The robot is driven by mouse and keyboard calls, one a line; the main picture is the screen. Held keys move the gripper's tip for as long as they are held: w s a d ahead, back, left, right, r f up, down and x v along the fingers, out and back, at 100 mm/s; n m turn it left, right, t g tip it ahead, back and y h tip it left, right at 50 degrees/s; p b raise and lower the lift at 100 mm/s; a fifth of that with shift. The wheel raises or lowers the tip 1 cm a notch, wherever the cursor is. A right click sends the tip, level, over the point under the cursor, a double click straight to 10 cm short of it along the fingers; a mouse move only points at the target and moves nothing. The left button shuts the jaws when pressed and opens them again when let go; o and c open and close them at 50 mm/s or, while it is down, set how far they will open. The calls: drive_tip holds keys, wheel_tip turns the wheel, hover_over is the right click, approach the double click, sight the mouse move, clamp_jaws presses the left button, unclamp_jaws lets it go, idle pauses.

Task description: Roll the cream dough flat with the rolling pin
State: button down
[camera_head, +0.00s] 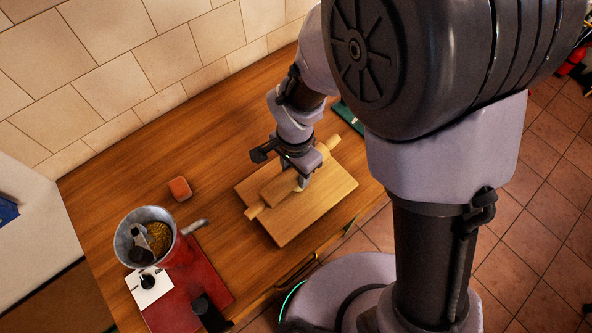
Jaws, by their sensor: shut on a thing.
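A wooden rolling pin (279,189) lies diagonally across a light wooden board (318,208) on the table. Its near-left handle and far-right handle reach toward opposite edges of the board. My gripper (299,177) comes down from above onto the middle of the pin and is shut on it. The cream dough cannot be clearly made out. The pin and my gripper cover the middle of the board, and the bare part of the board in front of the pin looks empty.
A tiled wall bounds the back.

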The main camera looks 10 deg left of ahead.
drive_tip(key=shift+f, duration=0.1)
drive_tip(key=shift+s+d+f+b, duration=0.2)
drive_tip(key=shift+s+d+b, duration=0.25)
drive_tip(key=shift+d, duration=0.1)
drive_tip(key=shift+w+a+r, duration=0.15)
drive_tip(key=shift+w+a, duration=0.15)
drive_tip(key=shift+a, duration=0.1)
drive_tip(key=shift+s+d+r, duration=0.1)
drive_tip(key=shift+d+r, duration=0.05)
drive_tip(key=shift+d, duration=0.05)
idle(0.5)
drive_tip(key=shift+a, duration=0.1)
